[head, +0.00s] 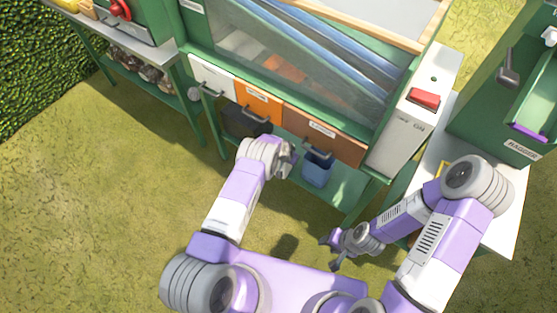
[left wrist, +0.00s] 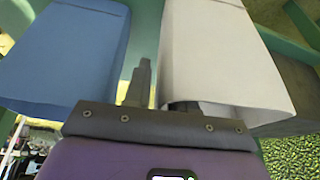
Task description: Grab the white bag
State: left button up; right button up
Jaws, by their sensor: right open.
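The white bag (left wrist: 215,55) fills the right of the left wrist view, hanging beside a blue bag (left wrist: 70,55). In the head view the blue bag (head: 317,170) shows under the drawers, while I cannot make out the white bag near my left gripper (head: 287,160). In the left wrist view one finger of my left gripper (left wrist: 165,95) stands between the two bags. The other finger is mostly hidden by the white bag's lower edge; the fingers look apart. My right gripper (head: 331,252) is open and empty, low over the grass.
A green cabinet carries white, orange (head: 259,103) and brown (head: 320,135) drawers with handles. A dark bin (head: 240,120) sits on its lower shelf. A white panel with a red switch (head: 424,98) stands at right. Grass at left is clear.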

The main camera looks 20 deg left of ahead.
pick_arm(q)
grip_shut()
jog(key=shift+r, duration=0.1)
